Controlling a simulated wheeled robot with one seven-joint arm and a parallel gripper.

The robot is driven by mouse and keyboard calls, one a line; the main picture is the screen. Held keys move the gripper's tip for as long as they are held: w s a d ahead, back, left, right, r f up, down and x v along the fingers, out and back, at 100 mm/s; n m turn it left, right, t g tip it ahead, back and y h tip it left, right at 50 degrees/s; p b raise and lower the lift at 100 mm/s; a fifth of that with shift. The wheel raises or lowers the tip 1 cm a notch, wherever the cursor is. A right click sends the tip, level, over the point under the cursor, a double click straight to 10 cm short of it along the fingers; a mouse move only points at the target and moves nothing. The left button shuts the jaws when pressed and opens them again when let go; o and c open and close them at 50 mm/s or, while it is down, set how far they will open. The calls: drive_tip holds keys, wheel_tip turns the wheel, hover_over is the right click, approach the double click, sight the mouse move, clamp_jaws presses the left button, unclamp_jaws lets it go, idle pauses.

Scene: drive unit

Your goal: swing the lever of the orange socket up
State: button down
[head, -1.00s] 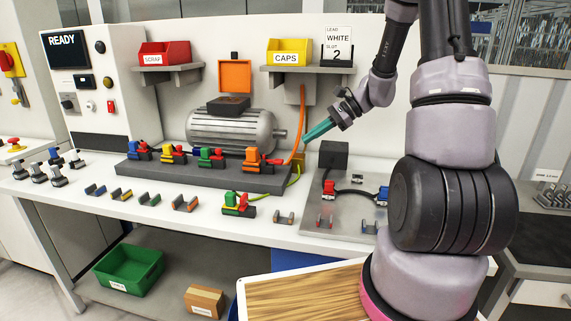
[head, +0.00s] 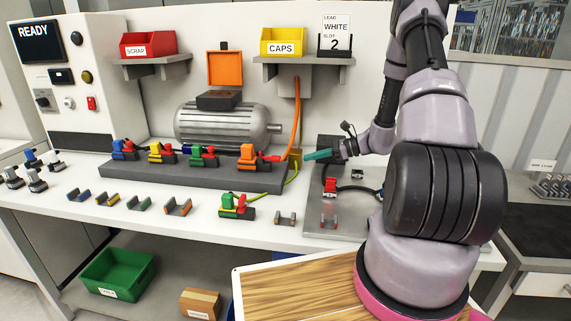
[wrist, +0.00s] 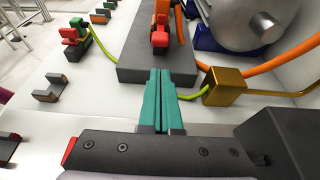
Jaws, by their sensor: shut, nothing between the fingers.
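The orange socket (head: 246,152) is the rightmost of the sockets on the dark grey rail in the head view. A red lever (head: 266,158) lies low at its right side. My gripper (head: 308,156) has teal fingers pressed together, empty, to the right of the rail and apart from the lever. In the wrist view the closed fingers (wrist: 160,74) point toward the rail's end.
A brass block (wrist: 226,86) with an orange cable and a yellow-green wire stands close right of my fingers. The grey motor (head: 220,124) is behind the rail. A loose green socket with a red lever (head: 237,205) sits on the table in front.

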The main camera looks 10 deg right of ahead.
sight(276, 157)
drive_tip(key=x, duration=1)
drive_tip(key=shift+s, duration=0.1)
drive_tip(key=shift+r+g+h, duration=0.4)
drive_tip(key=shift+r+h, duration=0.05)
drive_tip(key=shift+h, duration=0.05)
drive_tip(key=shift+a+r+g+h, duration=0.1)
drive_tip(key=shift+r+g+h, duration=0.2)
drive_tip(key=shift+r+h, duration=0.6)
drive_tip(key=r+h, duration=0.1)
drive_tip(key=r+g+h, duration=0.1)
drive_tip(key=h, duration=0.1)
drive_tip(key=shift+a+r, duration=0.3)
drive_tip(key=shift+a, duration=0.05)
drive_tip(key=r+h, duration=0.1)
drive_tip(key=a+g+h, duration=0.1)
drive_tip(key=h, duration=0.1)
drive_tip(key=w+a+r+g+h, duration=0.1)
drive_tip(key=shift+r+h, duration=0.3)
drive_tip(key=shift+r, duration=0.05)
drive_tip(key=a+h, duration=0.1)
drive_tip(key=h, duration=0.1)
drive_tip(key=w+a+r+g+h, duration=0.1)
drive_tip(key=shift+r+g+h, duration=0.3)
drive_tip(key=shift+h, duration=0.1)
drive_tip(key=shift+d, duration=0.1)
drive_tip(key=shift+r, duration=0.1)
drive_tip(key=shift+r, duration=0.7)
